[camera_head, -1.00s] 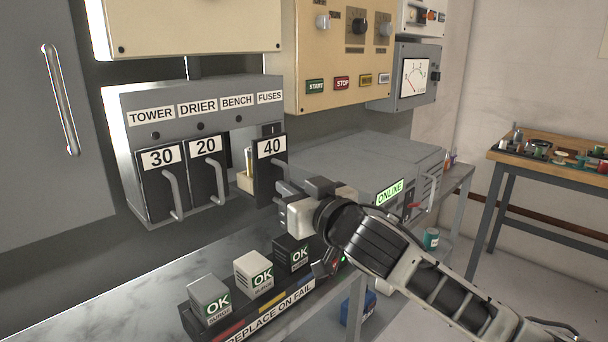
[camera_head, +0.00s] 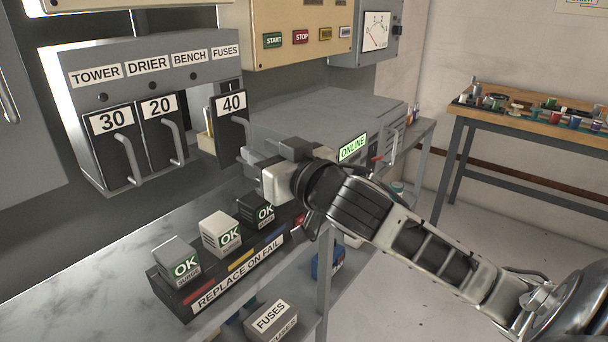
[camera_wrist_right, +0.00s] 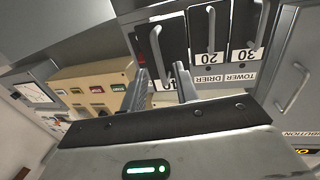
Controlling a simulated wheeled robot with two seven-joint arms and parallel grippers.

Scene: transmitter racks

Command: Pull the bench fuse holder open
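The bench fuse holder (camera_head: 232,122), a black block marked 40 with a grey handle, stands out from the grey fuse box (camera_head: 165,58) under the BENCH and FUSES labels. A gap with a pale fuse part (camera_head: 207,140) shows behind its left side. My right gripper (camera_head: 253,158) is at the lower part of its handle. In the right wrist view, which is upside down, the two fingers (camera_wrist_right: 160,72) are apart, with the holder's handle (camera_wrist_right: 155,45) just beyond or between their tips; contact cannot be told. My left gripper is out of view.
The closed holders marked 30 (camera_head: 116,148) and 20 (camera_head: 163,135) are to the left. Below, a black rack (camera_head: 185,300) holds several OK modules on the bench. A grey ONLINE cabinet (camera_head: 325,115) stands behind my right gripper. A wooden table (camera_head: 530,125) is far right.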

